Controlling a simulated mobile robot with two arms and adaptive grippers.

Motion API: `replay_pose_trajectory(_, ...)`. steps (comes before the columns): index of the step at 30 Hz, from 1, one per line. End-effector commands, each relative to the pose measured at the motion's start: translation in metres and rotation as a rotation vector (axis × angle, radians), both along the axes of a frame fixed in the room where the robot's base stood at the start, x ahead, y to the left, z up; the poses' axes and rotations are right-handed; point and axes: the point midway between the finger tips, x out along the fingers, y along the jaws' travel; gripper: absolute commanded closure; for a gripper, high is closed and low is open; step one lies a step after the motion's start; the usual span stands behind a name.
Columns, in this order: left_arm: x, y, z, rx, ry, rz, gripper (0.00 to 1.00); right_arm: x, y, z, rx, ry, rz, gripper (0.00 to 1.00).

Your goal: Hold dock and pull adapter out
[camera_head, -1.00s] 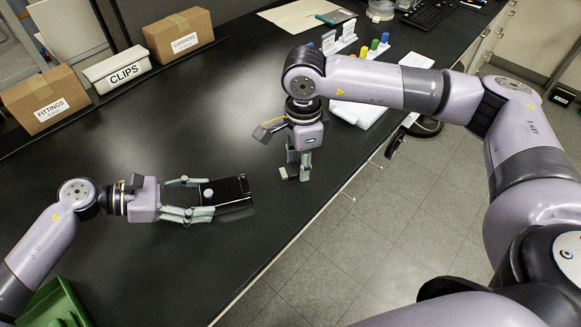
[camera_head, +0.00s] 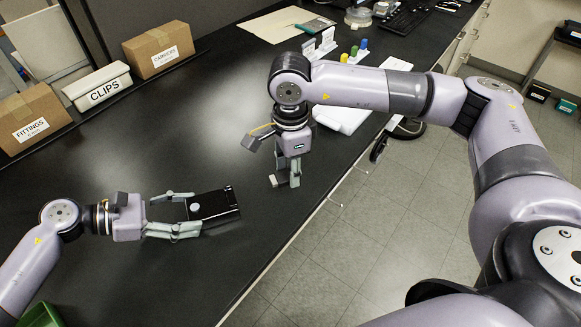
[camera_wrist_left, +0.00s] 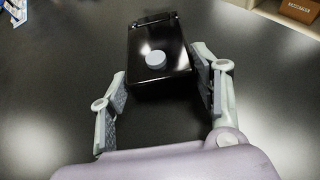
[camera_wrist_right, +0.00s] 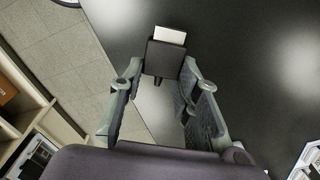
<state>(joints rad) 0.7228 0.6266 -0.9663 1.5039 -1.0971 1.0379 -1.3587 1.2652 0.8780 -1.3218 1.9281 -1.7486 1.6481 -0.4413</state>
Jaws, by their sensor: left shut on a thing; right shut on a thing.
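The dock is a glossy black box (camera_head: 222,205) with a pale round knob, lying flat on the dark bench. My left gripper (camera_head: 193,212) is shut on its near end, one finger on each side. The left wrist view shows the dock (camera_wrist_left: 163,72) between the fingers, its far end extending past the fingertips. My right gripper (camera_head: 286,181) points down near the bench's front edge, to the right of the dock. It is shut on the adapter, a small dark block with a white end (camera_wrist_right: 165,55), seen between its fingertips in the right wrist view. The adapter and dock are apart.
Cardboard boxes marked FITTINGS (camera_head: 32,118) and CARRIERS (camera_head: 158,50), with a white CLIPS bin (camera_head: 98,87), stand along the back left. A white tray (camera_head: 342,117) and coloured-capped bottles (camera_head: 355,52) are beyond my right gripper. The bench between the grippers and boxes is clear.

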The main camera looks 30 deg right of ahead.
Motion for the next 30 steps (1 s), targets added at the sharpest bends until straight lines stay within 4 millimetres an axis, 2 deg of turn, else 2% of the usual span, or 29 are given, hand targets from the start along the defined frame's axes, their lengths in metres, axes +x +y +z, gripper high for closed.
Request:
replay_pose_trajectory(6, 0.000, 0.000, 0.000, 0.001, 0.000, 0.000, 1.00, 0.000, 0.000, 0.000, 0.000, 0.000, 0.000, 1.00)
replay_pose_trajectory(7, 0.000, 0.000, 0.000, 0.001, 0.000, 0.000, 0.40, 0.000, 0.000, 0.000, 0.000, 0.000, 0.000, 1.00)
replay_pose_trajectory(17, 0.000, 0.000, 0.000, 0.000, 0.000, 0.000, 0.19, 0.000, 0.000, 0.000, 0.000, 0.000, 0.000, 1.00)
replay_pose_trajectory(26, 0.000, 0.001, 0.000, 0.000, 0.000, 0.000, 0.19, 0.000, 0.000, 0.000, 0.000, 0.000, 0.000, 1.00)
replay_pose_trajectory(30, 0.002, 0.011, 0.004, 0.001, 0.000, 0.001, 0.19, 0.000, 0.000, 0.000, 0.000, 0.000, 0.000, 1.00)
